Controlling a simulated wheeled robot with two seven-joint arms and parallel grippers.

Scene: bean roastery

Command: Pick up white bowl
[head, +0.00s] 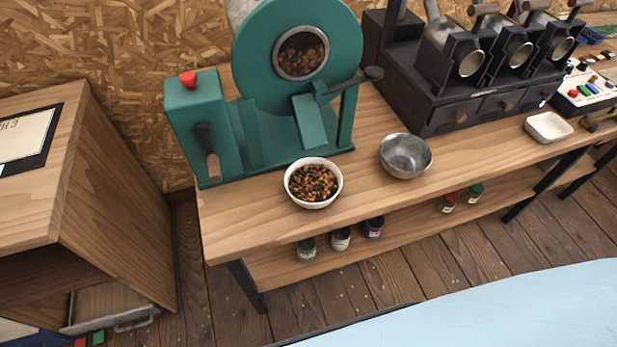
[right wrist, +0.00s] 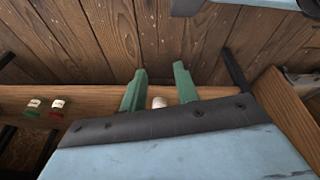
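The white bowl (head: 315,205) is round and filled with brown beans. In the head view it stands upright near the front edge of the wooden workbench, in front of the green roaster. The bowl does not show in the right wrist view. My right gripper (right wrist: 158,72) shows its two green fingers spread apart in the right wrist view, with nothing held between them. A pale jar (right wrist: 159,102) appears beyond the gap, against the bench. Neither gripper shows in the head view, and my left gripper is out of sight.
The green roaster (head: 262,125) stands behind the bowl. A metal bowl (head: 405,156) is to its right, and a small white dish (head: 548,127) lies farther right. Several jars (head: 341,239) sit on the lower shelf. A wooden cabinet (head: 115,200) stands left of the bench.

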